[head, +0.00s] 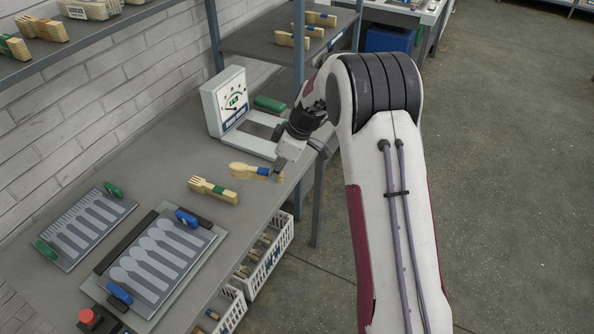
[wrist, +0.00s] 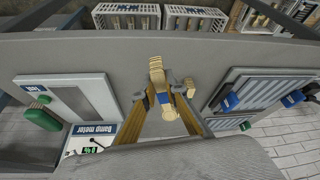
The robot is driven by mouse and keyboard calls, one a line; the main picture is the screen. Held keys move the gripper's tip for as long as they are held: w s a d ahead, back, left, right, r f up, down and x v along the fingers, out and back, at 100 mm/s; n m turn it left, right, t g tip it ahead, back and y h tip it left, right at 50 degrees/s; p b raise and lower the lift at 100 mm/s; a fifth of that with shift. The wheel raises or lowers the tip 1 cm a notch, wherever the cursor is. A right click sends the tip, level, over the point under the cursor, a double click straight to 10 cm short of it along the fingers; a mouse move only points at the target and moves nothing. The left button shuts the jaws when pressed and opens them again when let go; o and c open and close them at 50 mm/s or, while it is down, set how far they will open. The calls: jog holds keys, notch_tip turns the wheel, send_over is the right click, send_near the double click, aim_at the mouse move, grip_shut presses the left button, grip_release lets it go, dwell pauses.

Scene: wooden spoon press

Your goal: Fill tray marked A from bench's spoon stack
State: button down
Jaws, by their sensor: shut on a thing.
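The spoon stack (head: 248,170) is a bundle of pale wooden spoons with a blue band. My gripper (head: 279,170) is shut on it near the bench's front edge. In the wrist view the stack (wrist: 160,78) sits between the two fingertips (wrist: 164,89), its blue band between them. I cannot tell whether it touches the bench (head: 172,160). A tray with spoon-shaped slots (head: 188,233) and blue clips lies on the bench at lower left; its slots look empty. A second tray with fork-shaped slots (head: 118,207) and green clips lies behind it. I cannot read a letter A on either.
A fork bundle with a green band (head: 214,190) lies between the spoon stack and the trays. A damp meter (head: 226,102) stands at the back. White baskets (head: 268,258) hang below the front edge. A red button (head: 88,317) is at lower left. Shelves (head: 265,48) rise behind.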

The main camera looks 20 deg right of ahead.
aim_at(146, 291)
jog(key=shift+m, duration=0.8)
jog(key=s+a+r, duration=0.1)
jog(key=s+a, duration=0.3)
jog(key=a, duration=0.4)
jog(key=s+a+r, duration=0.1)
jog(key=s+a, duration=0.3)
jog(key=a, duration=0.4)
jog(key=s+a, duration=0.4)
jog(key=a, duration=0.4)
jog(key=shift+a+r, duration=0.3)
jog(key=shift+r, duration=0.1)
jog(key=shift+w+m+t+h, duration=0.3)
jog(key=shift+m+t, duration=0.1)
jog(key=shift+m, duration=0.2)
jog(key=shift+f, duration=0.35)
jog(key=shift+d+f, duration=0.1)
jog(key=shift+f, duration=2.5)
jog(key=shift+s+a, duration=5.85)
jog(key=shift+a, duration=0.05)
